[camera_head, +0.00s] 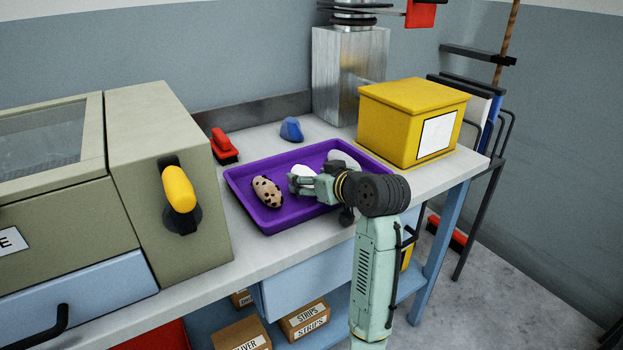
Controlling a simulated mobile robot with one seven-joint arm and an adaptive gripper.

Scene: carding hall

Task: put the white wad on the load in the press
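A white wad (302,169) lies in a purple tray (240,188) on the bench, between a speckled brown wad (267,191) at left and a grey wad (343,159) at right. My gripper (293,184) is low over the tray, its fingers pointing left and directly in front of the white wad in the picture. The fingers hide the wad's lower part. I cannot tell whether they touch it or how far apart they are. No press with a load in it can be made out for certain.
A beige machine (152,130) with a yellow handle (178,189) stands at left. A red brush (223,146) and a blue lump (291,129) lie behind the tray. A yellow box (387,118) stands at right; a metal block (345,65) stands at the back.

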